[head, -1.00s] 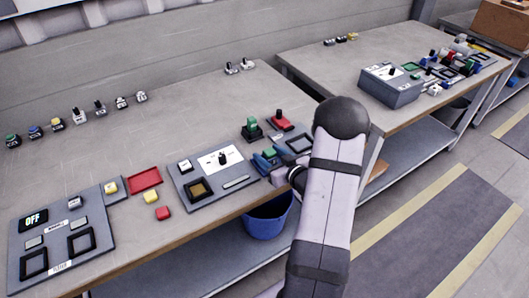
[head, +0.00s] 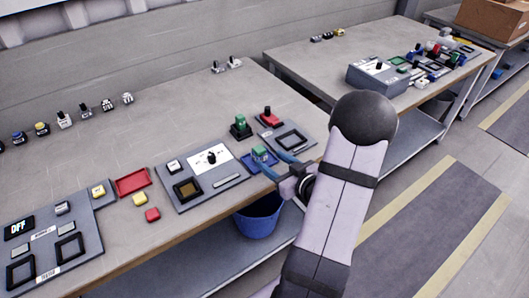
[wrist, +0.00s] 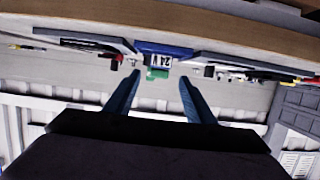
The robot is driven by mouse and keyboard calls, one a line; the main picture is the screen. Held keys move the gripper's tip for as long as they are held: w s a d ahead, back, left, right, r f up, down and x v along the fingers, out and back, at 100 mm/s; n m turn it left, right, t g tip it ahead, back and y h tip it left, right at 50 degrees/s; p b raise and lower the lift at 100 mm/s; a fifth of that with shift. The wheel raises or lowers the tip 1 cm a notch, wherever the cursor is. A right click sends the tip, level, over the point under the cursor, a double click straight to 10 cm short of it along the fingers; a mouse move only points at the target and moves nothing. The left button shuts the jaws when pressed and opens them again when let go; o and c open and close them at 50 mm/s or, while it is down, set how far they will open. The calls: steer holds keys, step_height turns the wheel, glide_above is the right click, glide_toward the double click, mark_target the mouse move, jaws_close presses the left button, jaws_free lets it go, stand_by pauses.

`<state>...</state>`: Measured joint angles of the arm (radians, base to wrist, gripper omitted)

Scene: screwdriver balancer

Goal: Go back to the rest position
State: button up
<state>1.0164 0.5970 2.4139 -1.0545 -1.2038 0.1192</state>
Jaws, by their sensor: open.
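My gripper (head: 273,164) is open at the front edge of the near workbench (head: 120,140), with its two blue fingers spread. A small block with a blue base and green top (head: 260,154) is just beyond the fingertips. The wrist view shows the fingers (wrist: 160,88) apart with nothing clearly held. In that view a blue block with an upside-down "24V" label (wrist: 164,52) lies ahead, near the gap between the fingertips. I cannot tell whether the fingers touch it.
Panels with black frames, such as the one with a white plate (head: 205,175), lie on the bench. A green-topped switch (head: 240,127) and a red one (head: 268,117) stand close by. A blue bucket (head: 258,217) sits below. A second bench (head: 310,65) is behind.

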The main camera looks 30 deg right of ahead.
steer(key=shift+w+a+g+h+p, duration=0.35)
steer(key=shift+w+g+p, duration=0.25)
steer(key=shift+g, duration=0.3)
steer(key=shift+w+a+g+h+p, duration=0.2)
steer(key=shift+a+g+h+p, duration=0.15)
steer(key=shift+a+g+p, duration=0.5)
steer(key=s+a+r+g+p, duration=0.2)
steer(key=s+a+g, duration=0.3)
steer(key=s+a, duration=0.4)
steer(key=s+a+r+g+y+p, duration=0.1)
steer(key=s+a+r+g+p, duration=0.2)
steer(key=s+a, duration=0.6)
step_height(320, 180, up, 2)
steer(key=a+g, duration=0.2)
steer(key=g, duration=0.1)
steer(key=shift+a, duration=0.35)
